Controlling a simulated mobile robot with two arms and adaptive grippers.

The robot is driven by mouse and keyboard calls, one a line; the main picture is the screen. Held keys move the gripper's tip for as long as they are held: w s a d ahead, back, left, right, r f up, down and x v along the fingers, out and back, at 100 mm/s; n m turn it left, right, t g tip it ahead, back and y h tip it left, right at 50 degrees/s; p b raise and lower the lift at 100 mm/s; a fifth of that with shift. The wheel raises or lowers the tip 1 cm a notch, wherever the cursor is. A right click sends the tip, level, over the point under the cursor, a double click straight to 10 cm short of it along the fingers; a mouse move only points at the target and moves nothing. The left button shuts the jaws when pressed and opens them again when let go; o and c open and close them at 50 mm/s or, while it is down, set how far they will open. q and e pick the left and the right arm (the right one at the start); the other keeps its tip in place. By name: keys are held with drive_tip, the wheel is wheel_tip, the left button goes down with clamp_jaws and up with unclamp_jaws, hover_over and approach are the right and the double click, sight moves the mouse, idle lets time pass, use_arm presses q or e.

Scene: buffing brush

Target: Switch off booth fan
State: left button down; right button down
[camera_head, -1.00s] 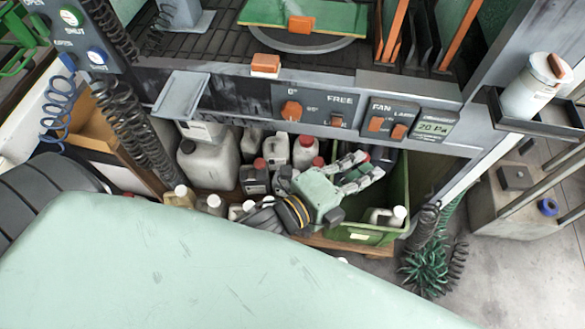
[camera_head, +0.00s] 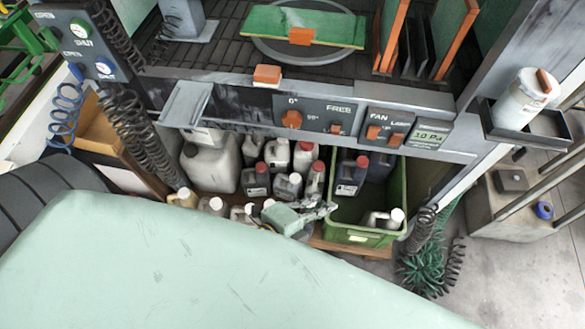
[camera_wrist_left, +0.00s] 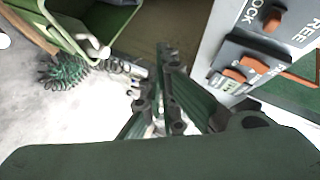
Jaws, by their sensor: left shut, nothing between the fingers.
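The fan switch (camera_head: 375,132) is an orange rocker under the word FAN on a dark plate on the booth's front rail. A second orange switch (camera_head: 396,139) sits beside it under a label like LAMP. The left wrist view shows the same dark plate (camera_wrist_left: 241,69) with both rockers, right of the fingers. My left gripper (camera_head: 326,209) is below the rail, in front of the bottles and green crate, apart from the switch. Its fingers (camera_wrist_left: 167,62) are together and empty. The switch's exact tilt is too small to read. My right gripper is not in view.
A display (camera_head: 431,135) right of the switches reads 10 Pa. A knob plate with an orange dial (camera_head: 291,119) is left of them. Below stand several bottles and a green crate (camera_head: 362,236). A pale green curved surface (camera_head: 190,265) fills the foreground.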

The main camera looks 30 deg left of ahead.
use_arm(q)
drive_tip(key=s+a+f+n+g+y+p, duration=0.1)
drive_tip(key=s+a+f+n, duration=0.1)
drive_tip(key=f, duration=0.4)
drive_tip(key=s+a+f+n+g+y+p, duration=0.1)
drive_tip(key=s+a+f+n+g, duration=0.1)
drive_tip(key=f, duration=0.5)
drive_tip(key=shift+a+f+n, duration=0.3)
drive_tip(key=shift+a+n, duration=0.1)
drive_tip(key=shift+a, duration=0.35)
